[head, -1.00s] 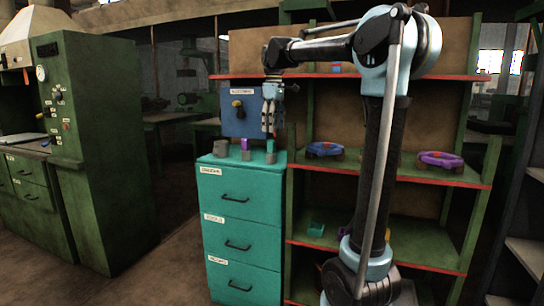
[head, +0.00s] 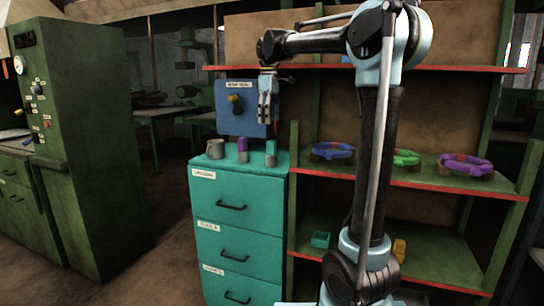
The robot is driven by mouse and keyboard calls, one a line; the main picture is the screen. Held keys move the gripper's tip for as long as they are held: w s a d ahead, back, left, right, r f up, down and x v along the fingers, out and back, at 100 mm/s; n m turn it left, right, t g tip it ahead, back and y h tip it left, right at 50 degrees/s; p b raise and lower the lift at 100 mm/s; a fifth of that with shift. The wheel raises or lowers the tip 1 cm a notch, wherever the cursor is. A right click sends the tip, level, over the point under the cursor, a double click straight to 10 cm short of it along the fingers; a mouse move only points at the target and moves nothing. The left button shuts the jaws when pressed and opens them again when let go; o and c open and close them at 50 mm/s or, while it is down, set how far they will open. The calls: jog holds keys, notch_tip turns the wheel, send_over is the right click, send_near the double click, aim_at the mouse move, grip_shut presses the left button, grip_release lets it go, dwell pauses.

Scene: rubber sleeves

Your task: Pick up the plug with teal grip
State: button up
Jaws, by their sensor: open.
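The plug with teal grip (head: 270,148) stands upright on top of the teal drawer cabinet (head: 230,178), near its right edge. A plug with purple grip (head: 242,146) stands to its left. My gripper (head: 266,118) points down above the cabinet, in front of the blue panel, and appears just above the teal plug. It is open and holds nothing that I can see. A gap shows between the fingertips and the plug, but the depth between them is hard to judge.
A green shelf with red edges (head: 405,182) stands right, holding blue, green and purple rings. A green machine (head: 85,140) is left.

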send_near(272, 157)
jog(key=w+f, duration=0.2)
jog(key=f, duration=0.1)
jog(key=w+f, duration=0.1)
jog(key=f, duration=0.1)
jog(key=shift+a+f, duration=0.2)
jog(key=shift+a, duration=0.2)
jog(key=shift+s+d+f, duration=0.15)
jog(key=shift+s+f, duration=0.05)
jog(key=shift+f, duration=1.15)
jog(key=shift+s+d+f, duration=0.15)
jog(key=shift+f, duration=1.2)
jog(key=shift+c, duration=0.3)
jog(key=c, duration=1.3)
